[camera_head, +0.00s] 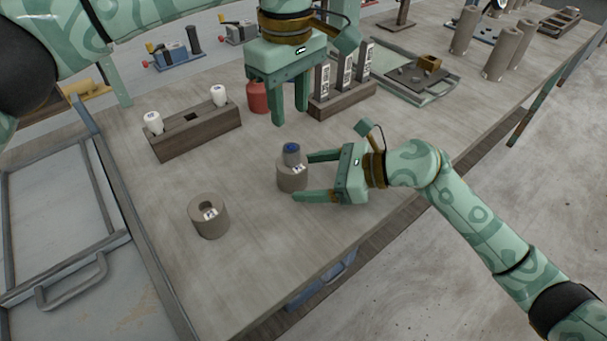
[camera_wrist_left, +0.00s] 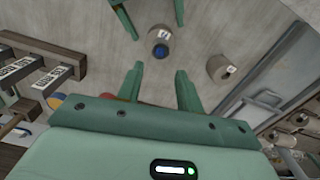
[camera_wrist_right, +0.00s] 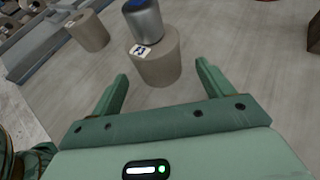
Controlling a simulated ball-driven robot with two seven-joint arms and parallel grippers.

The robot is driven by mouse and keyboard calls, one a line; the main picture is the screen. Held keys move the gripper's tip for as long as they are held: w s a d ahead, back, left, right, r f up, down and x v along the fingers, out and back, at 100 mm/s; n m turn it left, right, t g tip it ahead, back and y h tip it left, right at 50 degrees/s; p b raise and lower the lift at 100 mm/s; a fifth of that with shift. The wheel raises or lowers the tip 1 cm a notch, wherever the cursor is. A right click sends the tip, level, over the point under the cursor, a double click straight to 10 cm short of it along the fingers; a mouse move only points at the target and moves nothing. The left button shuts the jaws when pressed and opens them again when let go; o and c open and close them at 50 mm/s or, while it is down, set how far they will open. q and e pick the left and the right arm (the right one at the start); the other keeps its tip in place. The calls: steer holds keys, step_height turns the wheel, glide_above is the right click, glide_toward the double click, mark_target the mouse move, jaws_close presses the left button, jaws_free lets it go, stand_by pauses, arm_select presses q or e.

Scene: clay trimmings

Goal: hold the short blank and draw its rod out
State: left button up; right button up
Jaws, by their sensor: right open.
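A short grey-brown blank (camera_head: 291,181) with a small white label stands upright on the table. A grey metal rod with a blue top (camera_head: 291,152) sticks up out of it. In the right wrist view the blank (camera_wrist_right: 157,67) and rod (camera_wrist_right: 145,24) stand just beyond my fingertips. My right gripper (camera_head: 302,177) is open, its fingers pointing at the blank from the right, one toward each side; contact cannot be told. My left gripper (camera_head: 290,115) is open and empty, fingers down, above and behind the rod. In the left wrist view the blue rod top (camera_wrist_left: 160,50) lies beyond its fingertips.
A second blank (camera_head: 208,218) with an open hole and label stands front left. A dark wooden block (camera_head: 195,135) with two white pieces, a red bottle (camera_head: 257,97) and a labelled rack (camera_head: 342,98) stand behind. The table between the two blanks is clear.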

steer(key=shift+x, duration=1.15)
